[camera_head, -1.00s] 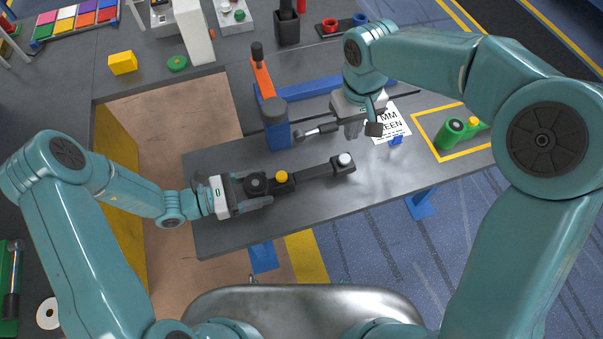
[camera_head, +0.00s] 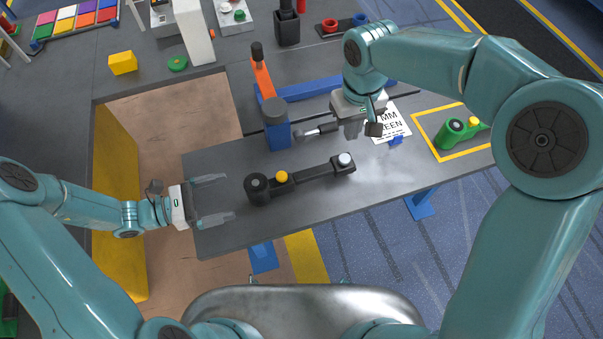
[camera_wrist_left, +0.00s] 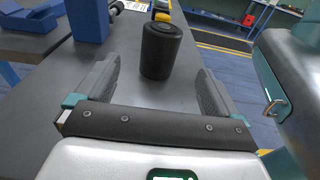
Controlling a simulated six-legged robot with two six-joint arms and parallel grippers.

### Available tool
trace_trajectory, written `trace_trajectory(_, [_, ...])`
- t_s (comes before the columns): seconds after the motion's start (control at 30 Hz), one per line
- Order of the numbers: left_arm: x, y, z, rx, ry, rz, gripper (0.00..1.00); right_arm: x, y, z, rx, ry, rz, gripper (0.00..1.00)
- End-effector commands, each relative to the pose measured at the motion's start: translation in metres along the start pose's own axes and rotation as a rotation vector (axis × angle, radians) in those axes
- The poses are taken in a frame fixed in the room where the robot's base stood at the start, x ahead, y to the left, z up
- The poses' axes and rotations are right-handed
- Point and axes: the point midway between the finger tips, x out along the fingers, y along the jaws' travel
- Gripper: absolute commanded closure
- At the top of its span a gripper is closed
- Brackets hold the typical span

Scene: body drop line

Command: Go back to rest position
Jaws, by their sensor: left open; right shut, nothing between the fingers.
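My left gripper (camera_head: 212,200) is open and empty at the left end of the grey bench (camera_head: 220,240). Its fingers point right, toward a dark bar-shaped part (camera_head: 315,178) with a black cylinder (camera_head: 256,187), a yellow knob and a white-topped end. A gap separates the fingers from it. In the left wrist view the black cylinder (camera_wrist_left: 161,50) stands upright ahead, beyond and between the fingertips. My right gripper (camera_head: 368,122) is shut and empty above the bench, near a white printed card (camera_head: 396,125); its fingertips are partly hidden.
A blue post (camera_head: 277,130) with an orange lever (camera_head: 263,80) stands behind the bar part. A green part (camera_head: 455,135) lies in a yellow-outlined square at the right. A yellow block (camera_head: 122,63) sits at the upper left. A brown sunken area (camera_head: 165,130) lies left of the bench.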

Motion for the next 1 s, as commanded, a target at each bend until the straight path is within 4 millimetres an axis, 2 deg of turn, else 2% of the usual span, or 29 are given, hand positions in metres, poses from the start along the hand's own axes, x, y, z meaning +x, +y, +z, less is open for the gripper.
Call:
trace_trajectory(0.1, [-0.018,0.001,0.0,0.001,0.0,0.002,0.04,0.0,0.0,0.0,0.0,0.0,0.0,1.0])
trace_trajectory(0.23, [-0.025,0.0,0.0,0.0,0.0,-0.001,0.04,0.0,0.0,0.0,0.0,0.0,0.0,1.0])
trace_trajectory(1.0, [-0.026,-0.001,0.0,0.0,0.0,-0.001,0.04,0.0,0.0,0.001,0.0,0.0,0.0,1.0])
